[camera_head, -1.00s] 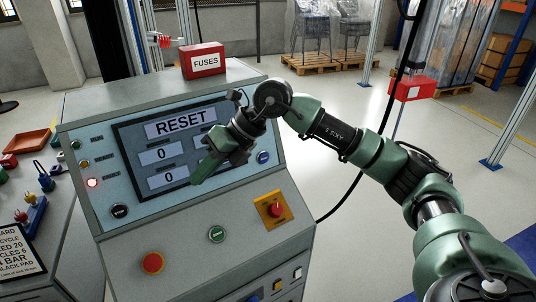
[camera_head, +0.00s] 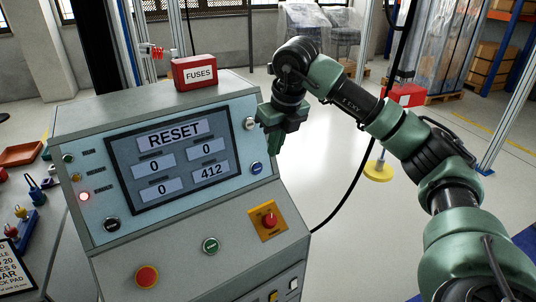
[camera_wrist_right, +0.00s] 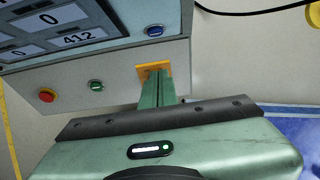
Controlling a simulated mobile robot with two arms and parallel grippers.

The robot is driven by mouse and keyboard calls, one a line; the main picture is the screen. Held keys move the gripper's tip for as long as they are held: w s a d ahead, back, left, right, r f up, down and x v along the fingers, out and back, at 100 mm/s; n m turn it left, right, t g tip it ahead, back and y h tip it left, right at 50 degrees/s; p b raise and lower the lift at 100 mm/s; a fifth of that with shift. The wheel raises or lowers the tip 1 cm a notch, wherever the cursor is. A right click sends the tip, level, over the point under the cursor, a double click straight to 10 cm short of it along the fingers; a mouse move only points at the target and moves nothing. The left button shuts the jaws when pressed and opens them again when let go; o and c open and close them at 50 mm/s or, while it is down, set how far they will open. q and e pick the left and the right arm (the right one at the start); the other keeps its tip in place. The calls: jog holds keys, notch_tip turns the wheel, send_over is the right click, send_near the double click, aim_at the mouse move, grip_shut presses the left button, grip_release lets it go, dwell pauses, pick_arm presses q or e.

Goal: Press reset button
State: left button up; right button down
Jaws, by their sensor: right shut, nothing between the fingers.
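The control console has a screen (camera_head: 174,158) reading RESET above four number fields, three showing 0 and one showing 412. A blue button (camera_head: 256,168) sits right of the screen, with a pale round button (camera_head: 250,124) above it. I cannot read which button is the reset. The blue button also shows in the right wrist view (camera_wrist_right: 155,31). My right gripper (camera_head: 275,143) is shut and empty, fingers pointing down by the console's right edge. In the right wrist view its shut fingers (camera_wrist_right: 159,84) overlap the yellow switch plate (camera_wrist_right: 153,67). My left gripper is not in view.
The lower panel carries a red button (camera_head: 147,276), a green button (camera_head: 211,245) and a red knob (camera_head: 269,219) on a yellow plate. A red FUSES box (camera_head: 194,72) stands on top. A black cable hangs at the right. Open floor lies beyond.

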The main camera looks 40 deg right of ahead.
aim_at(257, 169)
jog(key=w+f+p, duration=0.1)
jog(key=w+f, duration=0.1)
jog(key=f, duration=0.1)
jog(key=w+f+p, duration=0.1)
jog(key=w+f, duration=0.1)
jog(key=f, duration=0.1)
jog(key=w+f+p, duration=0.1)
jog(key=w+f, duration=0.1)
jog(key=f, duration=0.1)
jog(key=shift+w+d+f, duration=0.1)
jog(key=shift+w+f, duration=0.1)
jog(key=shift+f, duration=0.15)
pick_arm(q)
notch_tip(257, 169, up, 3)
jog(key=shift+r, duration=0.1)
